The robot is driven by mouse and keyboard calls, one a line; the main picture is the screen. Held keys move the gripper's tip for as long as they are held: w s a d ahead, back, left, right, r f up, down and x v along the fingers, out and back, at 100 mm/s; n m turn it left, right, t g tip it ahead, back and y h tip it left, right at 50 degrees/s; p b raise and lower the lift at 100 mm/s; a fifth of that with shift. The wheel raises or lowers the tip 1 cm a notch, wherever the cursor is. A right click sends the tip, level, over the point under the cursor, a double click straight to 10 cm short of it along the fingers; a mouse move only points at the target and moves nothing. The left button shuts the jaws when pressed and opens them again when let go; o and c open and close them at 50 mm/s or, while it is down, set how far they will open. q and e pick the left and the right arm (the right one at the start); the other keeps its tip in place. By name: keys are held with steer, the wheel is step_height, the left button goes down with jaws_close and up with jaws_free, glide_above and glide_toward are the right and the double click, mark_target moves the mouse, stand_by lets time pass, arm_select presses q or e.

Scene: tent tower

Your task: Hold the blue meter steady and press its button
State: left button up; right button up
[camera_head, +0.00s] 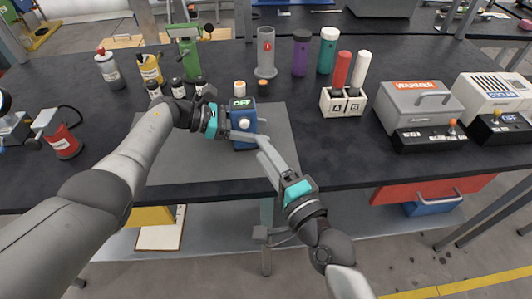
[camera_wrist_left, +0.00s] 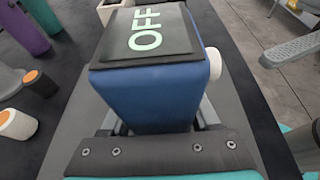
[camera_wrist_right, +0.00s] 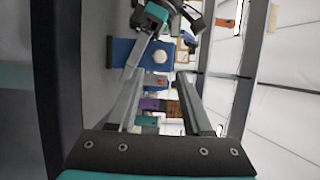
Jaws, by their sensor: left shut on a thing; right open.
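The blue meter (camera_head: 243,142) stands upright on the grey mat at the bench's front, its top screen reading OFF. Its round white button (camera_head: 244,123) is on the side facing me. My left gripper (camera_head: 229,124) is shut on the meter from the left. In the left wrist view the meter (camera_wrist_left: 150,95) sits between the fingers, with the button (camera_wrist_left: 213,63) on its right side. My right gripper (camera_head: 254,144) is open and empty in front of the meter. In the right wrist view the button (camera_wrist_right: 160,56) shows between its fingers, with part of the meter (camera_wrist_right: 121,50) hidden by one finger.
Several small bottles and a green device (camera_head: 188,50) stand behind and left of the meter. A block with slots A and B (camera_head: 343,106) holds red and white cylinders. The warmer (camera_head: 422,105) and cooler (camera_head: 495,92) stand right. The mat (camera_head: 190,165) has bare room in front.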

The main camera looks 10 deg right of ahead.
stand_by(0.3)
steer(key=shift+d, duration=0.15)
steer(key=shift+c, duration=1.3)
steer(key=shift+d+n, duration=0.3)
steer(key=shift+c, duration=0.7)
steer(key=d+n, duration=0.1)
steer(key=d+r+n+t+h, duration=0.1)
steer(key=d+n, duration=0.1)
steer(key=d+r+n+t+h, duration=0.1)
steer(key=shift+w+d+r+n, duration=0.15)
steer(key=shift+w+d+n, duration=0.15)
steer(key=shift+d+n, duration=0.1)
jaws_close()
steer(key=s+r+n+y, duration=0.2)
steer(key=r+n+y, duration=0.1)
steer(key=n, duration=0.7)
steer(key=s+r+n+y, duration=0.1)
steer(key=r+n+y, duration=0.2)
steer(key=n, duration=0.7)
step_height(320, 180, down, 7)
steer(key=s+n+g+y, duration=0.1)
steer(key=n+g, duration=0.5)
steer(key=n, duration=0.8)
steer(key=shift+s+a+r+n+g, duration=0.2)
steer(key=shift+s+n+g, duration=0.15)
steer(key=shift+s, duration=0.55)
